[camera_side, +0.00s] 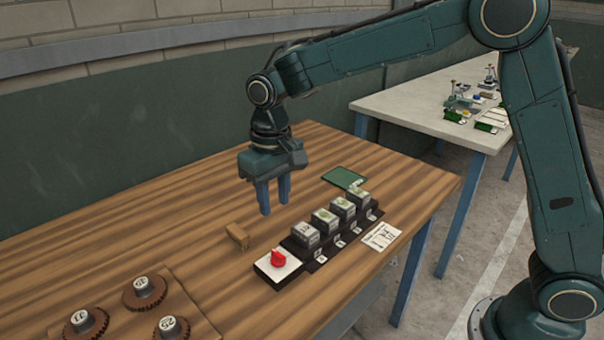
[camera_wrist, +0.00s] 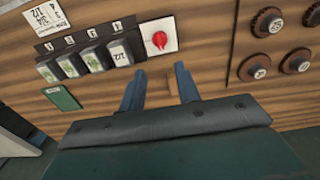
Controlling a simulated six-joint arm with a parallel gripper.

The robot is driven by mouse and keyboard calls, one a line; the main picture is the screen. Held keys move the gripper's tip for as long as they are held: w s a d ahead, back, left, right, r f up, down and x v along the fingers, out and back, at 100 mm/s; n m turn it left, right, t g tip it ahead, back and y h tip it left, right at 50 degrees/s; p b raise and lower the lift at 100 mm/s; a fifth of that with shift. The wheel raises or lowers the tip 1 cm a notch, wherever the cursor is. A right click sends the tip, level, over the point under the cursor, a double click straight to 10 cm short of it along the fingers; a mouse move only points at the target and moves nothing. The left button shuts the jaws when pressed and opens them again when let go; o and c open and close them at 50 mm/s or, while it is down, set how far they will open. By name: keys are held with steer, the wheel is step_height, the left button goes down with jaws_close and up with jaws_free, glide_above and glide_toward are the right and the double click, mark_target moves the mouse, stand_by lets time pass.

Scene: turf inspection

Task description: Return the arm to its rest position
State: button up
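My gripper (camera_side: 274,208) hangs over the wooden table (camera_side: 210,205) in the side view, fingers pointing down. Its two blue fingers are apart, with nothing held between them. In the wrist view the open fingers (camera_wrist: 158,78) also show, with table beyond them. A small wooden block (camera_side: 237,236) stands on the table, below and to the left of the fingers in the side view. My arm is stretched out over the table from the right side of that view.
A black rack (camera_side: 322,255) with several grey blocks (camera_side: 325,221) and a red knob (camera_side: 278,259) stands near the front edge. A white card (camera_side: 382,236) and green plate (camera_side: 344,177) lie near it. Several brown gears (camera_side: 145,293) sit front left. A pale table (camera_side: 420,105) stands behind.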

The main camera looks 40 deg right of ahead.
steer(key=shift+r, duration=0.35)
steer(key=s+d+r+t, duration=0.3)
steer(key=s+d+r, duration=0.6)
steer(key=s, duration=0.2)
steer(key=s+d+f+t, duration=0.1)
steer(key=s+d, duration=0.4)
steer(key=s, duration=1)
steer(key=shift+s+d+t, duration=0.25)
steer(key=shift+s+t, duration=0.15)
steer(key=shift+t, duration=0.4)
